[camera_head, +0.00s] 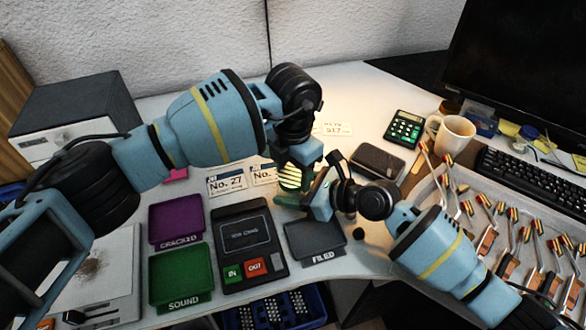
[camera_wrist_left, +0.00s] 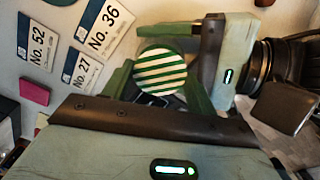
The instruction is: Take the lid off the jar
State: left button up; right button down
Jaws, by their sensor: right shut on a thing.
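The jar's lid (camera_wrist_left: 160,72) is round with green and white stripes. It also shows in the head view (camera_head: 291,177) between my two grippers. The jar's body is mostly hidden under the lid and behind the grippers. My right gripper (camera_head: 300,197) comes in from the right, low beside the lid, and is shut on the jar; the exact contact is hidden. My left gripper (camera_head: 294,166) is above and behind the lid. In the left wrist view its green fingers (camera_wrist_left: 158,90) stand apart on either side of the lid, so it looks open.
Purple (camera_head: 176,220), green (camera_head: 181,278) and grey (camera_head: 315,240) trays flank a dark IN/OUT device (camera_head: 248,250). Number cards (camera_head: 232,180) lie behind. A mug (camera_head: 452,137), a calculator (camera_head: 405,128), a keyboard (camera_head: 530,180) and a tray of piano hammers (camera_head: 480,220) crowd the right side.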

pick_arm(q)
jog(key=o, duration=0.3)
jog(key=shift+o, duration=0.2)
jog(key=shift+d, duration=0.1)
jog(key=shift+s+d, duration=0.1)
jog(key=shift+s, duration=0.05)
notch_tip(320, 180, up, 4)
jog(key=shift+r, duration=0.1)
pick_arm(e)
jog(key=shift+f, duration=0.1)
pick_arm(q)
jog(key=shift+r, duration=0.2)
jog(key=shift+c, duration=0.4)
